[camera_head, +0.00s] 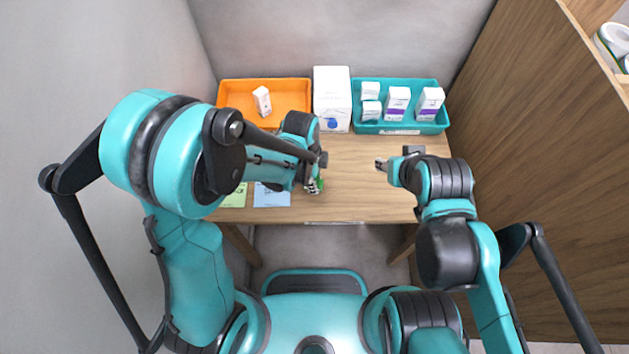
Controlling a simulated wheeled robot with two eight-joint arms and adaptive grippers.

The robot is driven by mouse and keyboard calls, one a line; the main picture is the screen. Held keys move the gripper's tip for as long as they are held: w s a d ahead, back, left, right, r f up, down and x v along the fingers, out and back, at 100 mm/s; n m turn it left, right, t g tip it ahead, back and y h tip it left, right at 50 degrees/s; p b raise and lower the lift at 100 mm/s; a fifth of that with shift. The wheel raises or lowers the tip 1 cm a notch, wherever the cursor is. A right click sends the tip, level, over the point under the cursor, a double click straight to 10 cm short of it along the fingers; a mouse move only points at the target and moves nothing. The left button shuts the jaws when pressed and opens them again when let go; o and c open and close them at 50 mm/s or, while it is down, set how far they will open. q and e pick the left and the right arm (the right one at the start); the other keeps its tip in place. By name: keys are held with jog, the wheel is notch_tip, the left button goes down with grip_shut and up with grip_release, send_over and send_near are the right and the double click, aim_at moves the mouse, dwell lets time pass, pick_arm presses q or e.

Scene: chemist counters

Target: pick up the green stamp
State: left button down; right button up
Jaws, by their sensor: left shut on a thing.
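The green stamp (320,183) shows as a small patch of green at the fingers of my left gripper (314,186), over the front middle of the wooden counter. My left gripper is shut on it. The arm hides most of the stamp, and I cannot tell whether it touches the counter. My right gripper (381,164) is over the right part of the counter, apart from the stamp. Its fingers are too small to tell whether they are open.
An orange tray (225,92) with a small white box stands at the back left. A white carton (331,88) stands beside it. A teal tray (438,124) with several boxes is at the back right. Green (235,199) and blue (272,197) sheets lie front left. The counter's middle is clear.

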pick_arm(q)
jog(key=r, duration=0.1)
jog(key=r+p, duration=0.1)
jog(key=r, duration=0.1)
jog(key=shift+s+d+r+p, duration=0.2)
jog(key=shift+d+p, duration=0.05)
jog(key=shift+p, duration=0.15)
jog(key=s+d+r+p, duration=0.3)
jog(key=s+d+r, duration=0.2)
jog(key=d, duration=0.4)
jog(key=shift+s+d+r+p, duration=0.25)
jog(key=shift+s+r+p, duration=0.15)
jog(key=shift+r, duration=0.1)
